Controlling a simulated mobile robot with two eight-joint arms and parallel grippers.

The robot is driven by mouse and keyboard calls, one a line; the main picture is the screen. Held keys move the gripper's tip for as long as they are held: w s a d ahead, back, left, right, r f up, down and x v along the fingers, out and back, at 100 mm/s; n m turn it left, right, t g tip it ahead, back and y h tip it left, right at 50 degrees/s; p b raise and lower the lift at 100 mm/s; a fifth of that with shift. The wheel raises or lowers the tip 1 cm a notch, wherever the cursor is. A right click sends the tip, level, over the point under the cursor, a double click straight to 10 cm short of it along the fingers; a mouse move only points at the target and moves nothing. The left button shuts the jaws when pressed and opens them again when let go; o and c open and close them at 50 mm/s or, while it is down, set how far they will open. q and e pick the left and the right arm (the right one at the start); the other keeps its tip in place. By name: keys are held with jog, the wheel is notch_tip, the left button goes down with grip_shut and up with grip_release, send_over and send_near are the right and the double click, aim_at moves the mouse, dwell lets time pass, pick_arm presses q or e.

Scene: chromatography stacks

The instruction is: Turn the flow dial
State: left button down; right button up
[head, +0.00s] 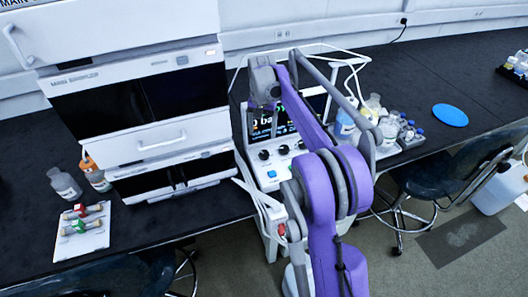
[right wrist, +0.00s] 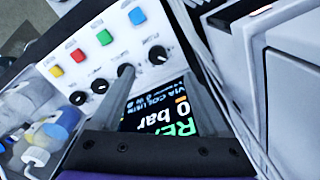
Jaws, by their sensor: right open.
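The instrument's control panel (head: 270,172) carries a row of black dials, one of them a dial (head: 264,154) at the left in the head view. No label tells me which is the flow dial. In the right wrist view, the end dial (right wrist: 157,55), near the screen, lies just ahead of the gap between my right fingers. My right gripper (right wrist: 157,74) is open and empty. Its left fingertip overlaps another black dial (right wrist: 125,70) in the picture; I cannot tell whether it touches. In the head view my right wrist hides part of the screen. My left gripper is not in view.
A lit screen (right wrist: 160,108) reading "0 bar" adjoins the dials. Coloured buttons, including a green one (right wrist: 104,37), run alongside them. Bottles (head: 345,122) stand right of the instrument. A tall stack of white modules (head: 120,70) stands close on its left.

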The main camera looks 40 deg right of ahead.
aim_at(264, 153)
jog(key=f, duration=0.7)
jog(key=d+f, duration=0.1)
jog(key=f, duration=0.3)
jog(key=shift+w+f+b, duration=0.15)
jog(key=shift+w+b, duration=0.05)
jog(key=shift+b, duration=0.1)
grip_shut()
